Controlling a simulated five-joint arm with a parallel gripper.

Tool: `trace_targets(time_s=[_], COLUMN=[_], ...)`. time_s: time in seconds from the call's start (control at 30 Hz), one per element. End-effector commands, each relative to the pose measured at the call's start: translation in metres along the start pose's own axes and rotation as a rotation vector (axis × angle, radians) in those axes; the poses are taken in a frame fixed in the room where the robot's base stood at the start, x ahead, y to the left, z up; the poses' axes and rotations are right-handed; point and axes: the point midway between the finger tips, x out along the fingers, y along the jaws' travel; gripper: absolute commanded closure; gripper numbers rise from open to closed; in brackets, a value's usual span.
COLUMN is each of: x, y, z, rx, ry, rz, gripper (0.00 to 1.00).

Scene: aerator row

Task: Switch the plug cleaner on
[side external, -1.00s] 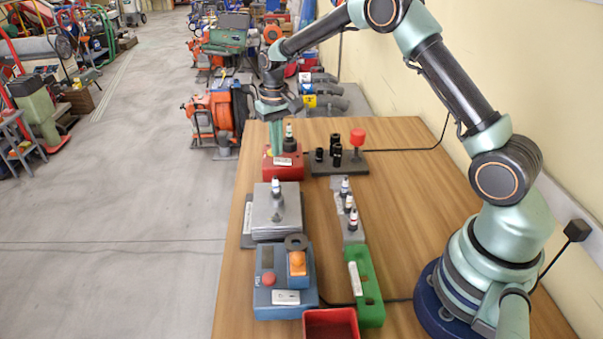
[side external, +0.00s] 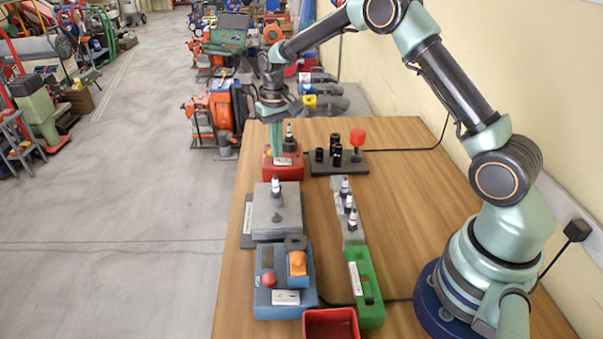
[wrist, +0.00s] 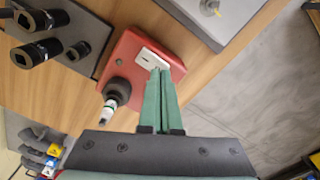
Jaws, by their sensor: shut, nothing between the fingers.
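A red box (wrist: 125,62) that looks like the plug cleaner sits on the wooden bench. It also shows at the far end of the bench in the side view (side external: 291,172). A spark plug (wrist: 111,101) stands in a dark round boot (wrist: 119,88) on its top. A pale plate with a small dark mark (wrist: 150,57), switch or label, is on the same face. My gripper (wrist: 161,71) is shut and empty. Its green fingertips are at the edge of the pale plate and hide part of it; I cannot tell whether they touch.
A dark rack of black sockets (side external: 338,170) with a red knob stands right of the box. A grey block (side external: 266,215) with a spark plug, a narrow plug strip (side external: 352,228), a blue box (side external: 272,304), a green holder (side external: 368,290) and a red tray (side external: 332,314) stand nearer.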

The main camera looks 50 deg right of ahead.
Motion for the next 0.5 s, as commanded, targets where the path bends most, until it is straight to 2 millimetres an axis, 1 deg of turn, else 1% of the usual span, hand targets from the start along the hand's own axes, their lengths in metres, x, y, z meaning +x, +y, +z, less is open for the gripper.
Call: trace_targets(time_s=[0.5], x=[0.0072], y=[0.0000], z=[0.0002], rx=[0.000], ry=[-0.001], rz=[0.000], gripper=[1.00])
